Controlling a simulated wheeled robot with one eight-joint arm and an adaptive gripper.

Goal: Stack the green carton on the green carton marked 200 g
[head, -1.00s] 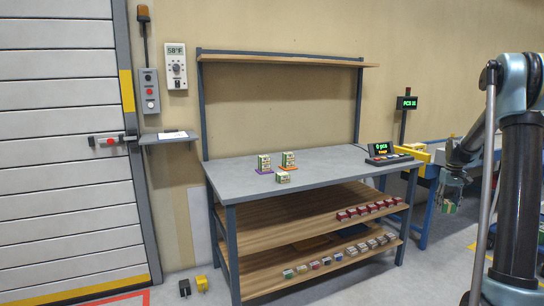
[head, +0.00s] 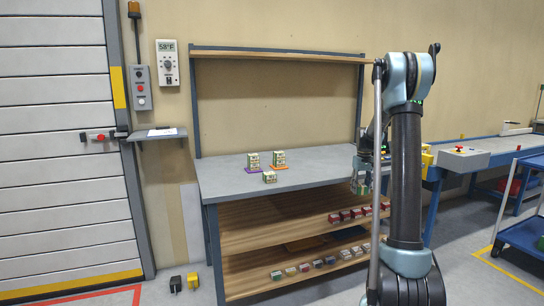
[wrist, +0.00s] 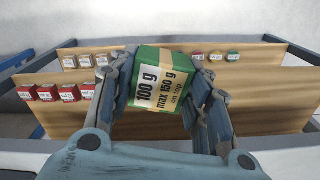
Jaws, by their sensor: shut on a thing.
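My gripper (wrist: 168,90) is shut on a green carton (wrist: 160,78) in the wrist view. Its label reads 100 g and max 150 g on top. In the head view my gripper (head: 363,184) hangs by the right end of the grey bench, right of the cartons there.
The grey benchtop (head: 225,183) is clear around the cartons. Shelves below hold red boxes (head: 347,215) and smaller packs (head: 305,267). An upper shelf (head: 280,56) spans above. A conveyor (head: 490,158) and a blue trolley (head: 525,208) stand at the right.

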